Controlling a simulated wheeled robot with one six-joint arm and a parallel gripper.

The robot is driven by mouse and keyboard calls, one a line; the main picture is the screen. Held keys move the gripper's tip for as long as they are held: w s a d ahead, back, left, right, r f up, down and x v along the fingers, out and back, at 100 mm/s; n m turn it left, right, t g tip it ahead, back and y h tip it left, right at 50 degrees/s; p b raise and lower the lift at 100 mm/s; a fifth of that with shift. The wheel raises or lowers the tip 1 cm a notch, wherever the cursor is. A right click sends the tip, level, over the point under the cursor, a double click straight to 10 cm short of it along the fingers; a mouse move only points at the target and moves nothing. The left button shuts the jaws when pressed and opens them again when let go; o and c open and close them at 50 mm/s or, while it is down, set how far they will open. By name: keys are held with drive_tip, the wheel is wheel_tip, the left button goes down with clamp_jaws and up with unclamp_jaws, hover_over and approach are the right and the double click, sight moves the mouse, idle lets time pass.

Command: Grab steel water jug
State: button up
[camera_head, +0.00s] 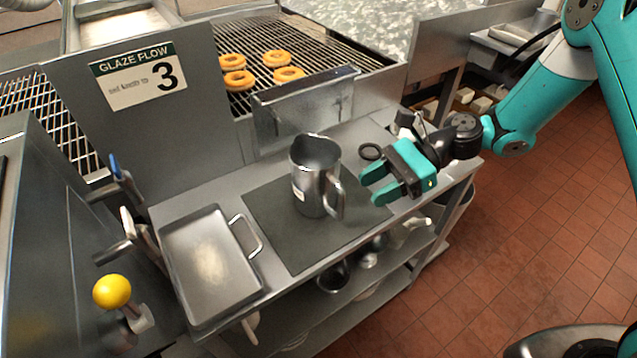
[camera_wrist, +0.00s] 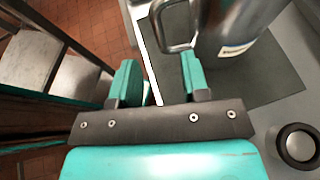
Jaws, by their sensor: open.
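The steel water jug (camera_head: 312,178) stands upright on a dark mat (camera_head: 275,225) on the metal shelf. Its handle (camera_head: 336,197) points toward the right and front. My gripper (camera_head: 369,188) is open and empty, just right of the jug, with its fingers pointing at the handle side. In the wrist view my gripper (camera_wrist: 158,80) has its two fingers spread, and the jug (camera_wrist: 235,28) shows at the top, beyond the right finger. Its handle (camera_wrist: 168,30) lies ahead of the gap between the fingers. The jug's top is cut off in that view.
A metal tray (camera_head: 208,262) with a wire handle lies left of the mat. A black ring (camera_head: 370,151) lies behind the gripper. A grate with several donuts (camera_head: 274,59) is behind the shelf. A yellow-knobbed lever (camera_head: 112,291) stands front left. Bowls sit on the lower shelf.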

sight(339, 216)
drive_tip(key=p+x, duration=0.1)
drive_tip(key=x, duration=0.6)
drive_tip(key=shift+a, duration=0.3)
clamp_jaws()
